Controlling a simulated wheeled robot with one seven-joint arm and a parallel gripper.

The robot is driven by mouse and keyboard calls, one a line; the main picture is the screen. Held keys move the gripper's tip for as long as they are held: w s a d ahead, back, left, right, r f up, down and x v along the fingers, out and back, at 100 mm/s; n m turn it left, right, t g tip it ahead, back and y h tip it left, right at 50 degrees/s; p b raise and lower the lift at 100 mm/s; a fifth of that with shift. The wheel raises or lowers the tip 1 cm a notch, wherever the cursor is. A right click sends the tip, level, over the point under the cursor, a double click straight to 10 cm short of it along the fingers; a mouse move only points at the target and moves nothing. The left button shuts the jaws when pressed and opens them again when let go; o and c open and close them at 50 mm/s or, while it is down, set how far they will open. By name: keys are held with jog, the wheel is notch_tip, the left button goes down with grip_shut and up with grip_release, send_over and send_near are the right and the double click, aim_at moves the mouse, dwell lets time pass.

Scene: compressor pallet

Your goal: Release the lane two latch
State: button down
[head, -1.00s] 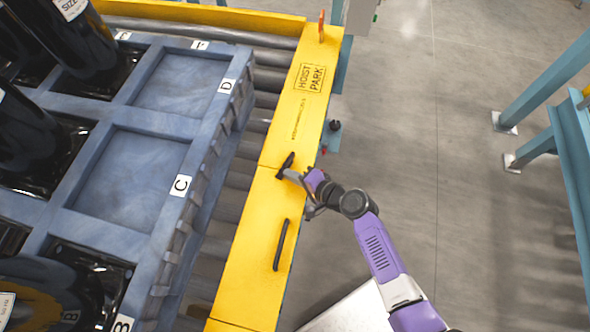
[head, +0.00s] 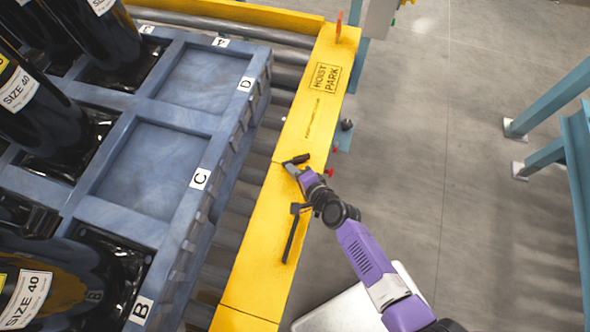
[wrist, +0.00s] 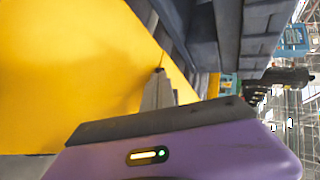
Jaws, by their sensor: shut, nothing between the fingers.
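Two black latch levers sit on top of the yellow rail. The upper lever (head: 299,158) lies across the rail at a slant, and the lower lever (head: 290,240) runs roughly along it. I see no lane number to tell which is lane two. My gripper (head: 288,168) is shut and empty, its tip right beside the upper lever; whether they touch is unclear. In the wrist view, my gripper's grey fingers (wrist: 160,75) are together against the yellow rail (wrist: 70,70). No lever is clear there.
A blue pallet (head: 175,110) with black compressors stands on rollers left of the yellow rail (head: 262,255). An orange upright tab (head: 339,25) stands at the rail's far end. Teal posts (head: 545,100) stand at the right. Open grey floor lies between.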

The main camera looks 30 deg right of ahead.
jog(key=shift+w+a+p, duration=0.15)
jog(key=shift+w+a, duration=0.05)
jog(key=shift+w, duration=0.4)
jog(key=shift+w+a+p, duration=0.15)
jog(key=shift+w, duration=0.55)
jog(key=p+v, duration=0.1)
jog(key=v, duration=0.7)
dwell(0.7)
